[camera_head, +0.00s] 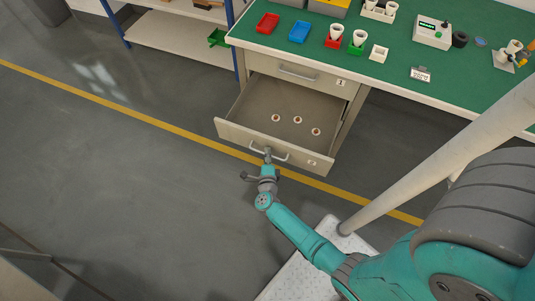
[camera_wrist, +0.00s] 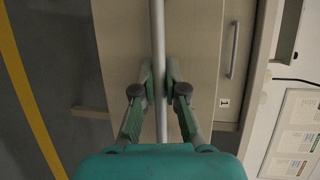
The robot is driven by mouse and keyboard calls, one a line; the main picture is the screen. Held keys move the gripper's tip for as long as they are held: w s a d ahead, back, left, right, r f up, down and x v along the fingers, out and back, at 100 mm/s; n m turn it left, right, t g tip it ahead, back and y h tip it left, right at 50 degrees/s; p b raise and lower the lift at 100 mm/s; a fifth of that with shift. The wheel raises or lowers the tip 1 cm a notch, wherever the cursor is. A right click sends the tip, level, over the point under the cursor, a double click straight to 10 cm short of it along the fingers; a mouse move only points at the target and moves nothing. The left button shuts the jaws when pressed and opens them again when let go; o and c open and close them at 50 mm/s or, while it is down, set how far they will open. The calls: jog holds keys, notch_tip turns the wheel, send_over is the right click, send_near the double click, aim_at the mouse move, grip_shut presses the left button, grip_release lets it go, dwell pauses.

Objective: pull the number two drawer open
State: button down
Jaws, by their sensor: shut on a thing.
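The number two drawer (camera_head: 236,127) is pulled well out from under the green-topped bench in the head view. Its inside shows, with several small round pale-and-red pieces (camera_head: 298,120) lying on its floor. Its bar handle (camera_head: 283,156) is on the front panel, and it also crosses the wrist view as a long bar (camera_wrist: 158,40). My gripper (camera_head: 268,152) is at the handle, and in the wrist view its two fingers (camera_wrist: 159,80) are closed on either side of the bar.
The number one drawer (camera_head: 300,74) above is shut. The green bench top (camera_head: 400,45) holds trays, cups and a small device (camera_head: 433,33). A shelf unit (camera_head: 180,35) stands at the left. The grey floor (camera_head: 120,190) before the drawer is clear, with a yellow line.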

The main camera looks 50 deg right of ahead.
jog(key=shift+a, duration=0.1)
jog(key=c, duration=1.5)
grip_release()
jog(key=v, duration=1.2)
